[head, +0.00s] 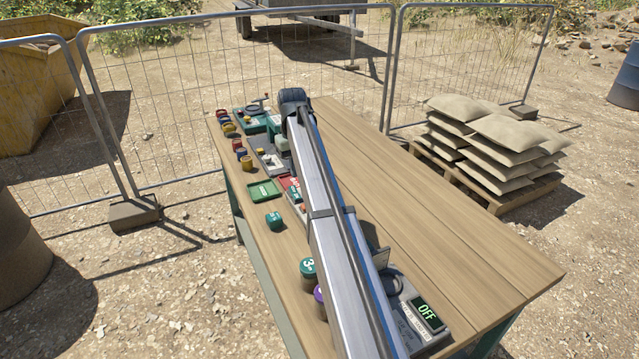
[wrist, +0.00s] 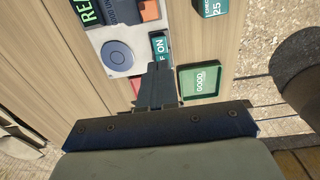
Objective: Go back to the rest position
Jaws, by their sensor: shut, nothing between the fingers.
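My gripper (wrist: 159,70) shows in the wrist view with its two fingers together and nothing between them. It is over the table beside a grey panel with a blue round knob (wrist: 117,54) and a teal ON label (wrist: 159,46). A green tray marked GOOD (wrist: 199,82) lies just right of the fingers. In the head view my arm runs from the bottom edge up over the wooden table (head: 440,230), and it hides my gripper there.
The green tray (head: 264,190), a teal block (head: 273,220) and several small coloured pieces line the table's left side. A device reading OFF (head: 425,312) stands at the near end. The table's right side is clear. Mesh fencing (head: 200,120) and stacked sacks (head: 490,140) stand beyond.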

